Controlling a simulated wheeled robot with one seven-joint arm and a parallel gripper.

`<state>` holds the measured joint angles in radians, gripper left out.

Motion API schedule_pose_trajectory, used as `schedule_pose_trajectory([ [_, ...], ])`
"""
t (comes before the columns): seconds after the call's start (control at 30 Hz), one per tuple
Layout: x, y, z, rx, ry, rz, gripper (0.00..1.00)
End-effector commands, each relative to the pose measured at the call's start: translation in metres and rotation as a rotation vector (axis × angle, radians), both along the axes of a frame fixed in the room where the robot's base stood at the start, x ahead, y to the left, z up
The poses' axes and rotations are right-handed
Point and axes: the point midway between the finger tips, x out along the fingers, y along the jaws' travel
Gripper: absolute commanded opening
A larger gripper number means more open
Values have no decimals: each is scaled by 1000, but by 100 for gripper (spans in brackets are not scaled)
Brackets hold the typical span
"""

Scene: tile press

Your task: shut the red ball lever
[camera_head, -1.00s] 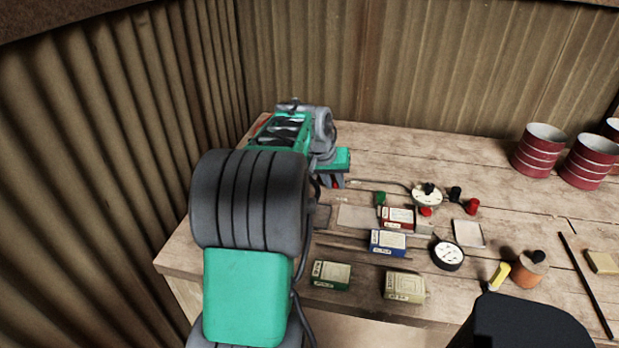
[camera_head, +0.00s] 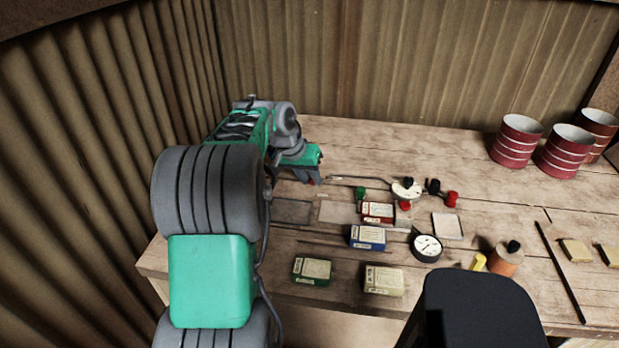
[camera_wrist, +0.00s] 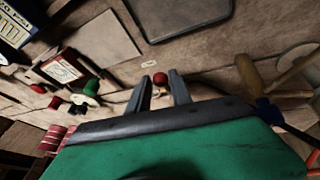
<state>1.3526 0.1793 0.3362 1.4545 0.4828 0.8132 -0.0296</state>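A small red ball (camera_wrist: 160,78) shows between the fingertips of my gripper (camera_wrist: 161,75) in the wrist view. The grey fingers stand apart on either side of it, and I see no clear contact. In the head view my gripper (camera_head: 311,178) is low over the left part of the bench, with a speck of red at its fingertips. The lever's arm is mostly hidden by my gripper. Another red ball (camera_head: 405,206) sits beside a round white-topped part (camera_head: 406,189) further right, and a red knob (camera_head: 452,199) is right of that.
A green knob (camera_head: 360,192), a red box (camera_head: 377,212) and a blue box (camera_head: 367,236) lie right of my gripper. A dial gauge (camera_head: 427,248) is nearer the front. Red-striped cans (camera_head: 515,141) stand at the back right. The bench behind the gripper is clear.

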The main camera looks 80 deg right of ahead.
Motion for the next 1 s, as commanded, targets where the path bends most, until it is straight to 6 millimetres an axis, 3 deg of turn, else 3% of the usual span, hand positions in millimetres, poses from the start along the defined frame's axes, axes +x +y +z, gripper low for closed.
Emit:
schedule_pose_trajectory([
  [0.2,1,0,0,1,0,2,43],
  [0.47,2,1,3,1,0,3,43],
  [0.8,17,22,59,-1,-1,3,43],
  [1.0,20,27,70,2,-1,2,43],
])
